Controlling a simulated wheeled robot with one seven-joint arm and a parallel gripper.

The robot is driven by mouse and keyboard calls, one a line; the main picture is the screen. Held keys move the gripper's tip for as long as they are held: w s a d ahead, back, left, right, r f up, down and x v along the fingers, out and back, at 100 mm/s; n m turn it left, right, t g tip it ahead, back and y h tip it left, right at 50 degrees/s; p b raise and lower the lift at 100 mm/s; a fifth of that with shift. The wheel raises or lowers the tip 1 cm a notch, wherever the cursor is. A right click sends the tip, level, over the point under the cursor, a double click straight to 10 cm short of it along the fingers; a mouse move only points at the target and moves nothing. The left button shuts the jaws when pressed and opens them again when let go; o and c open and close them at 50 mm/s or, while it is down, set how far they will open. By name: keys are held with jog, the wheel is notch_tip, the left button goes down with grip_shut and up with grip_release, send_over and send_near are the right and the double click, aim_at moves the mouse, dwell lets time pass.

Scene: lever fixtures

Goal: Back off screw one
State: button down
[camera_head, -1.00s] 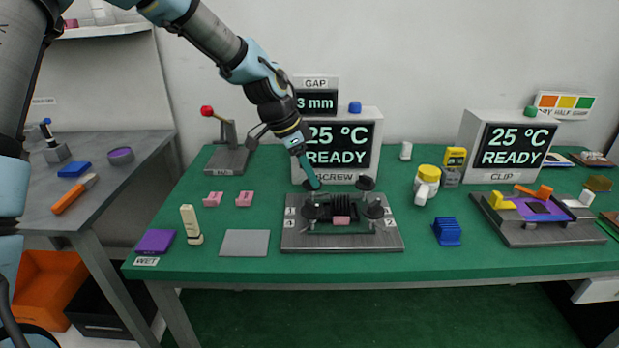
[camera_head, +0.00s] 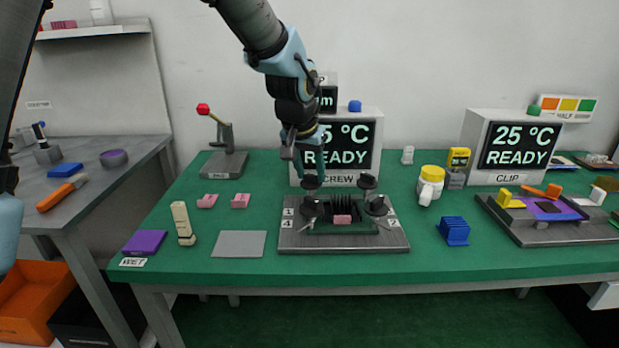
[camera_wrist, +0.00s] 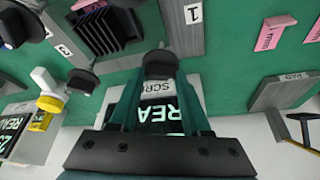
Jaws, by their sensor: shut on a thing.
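The screw fixture (camera_head: 345,240) is a grey plate with a finned black block (camera_head: 342,206), a pink piece (camera_head: 342,219) and black knobs at its corners. My gripper (camera_head: 311,172) points down at the back-left knob (camera_head: 311,183). In the wrist view its teal fingers (camera_wrist: 160,78) are closed around that black knob (camera_wrist: 160,62), beside the label 1 (camera_wrist: 194,13). The back-right knob (camera_head: 367,181), front-left knob (camera_head: 311,206) and front-right knob (camera_head: 376,205) stand free. The screw's shaft under the held knob is hidden.
The READY display marked SCREW (camera_head: 345,145) stands close behind the fixture, partly covered by my arm. A yellow-capped bottle (camera_head: 431,184) and blue finned block (camera_head: 454,231) are right. Bare green table separates them.

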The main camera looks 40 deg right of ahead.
jog(key=n, duration=0.2)
jog(key=shift+s+d+n+t+y+b, duration=0.1)
jog(key=shift+s+n+t+y+b, duration=0.05)
jog(key=shift+n+t+y+b, duration=0.2)
jog(key=n+t+y, duration=0.1)
jog(key=n, duration=0.2)
jog(key=shift+n, duration=0.35)
jog(key=n+y, duration=0.1)
jog(key=n, duration=0.1)
jog(key=n+y+p, duration=0.1)
jog(key=n, duration=0.1)
jog(key=shift+d+r+t, duration=0.1)
jog(key=shift+d+t, duration=0.05)
jog(key=shift+t, duration=0.1)
jog(key=shift+n+y+p, duration=0.35)
jog(key=shift+n+p, duration=0.15)
jog(key=shift+n, duration=0.8)
jog(key=shift+c, duration=1.8)
grip_release()
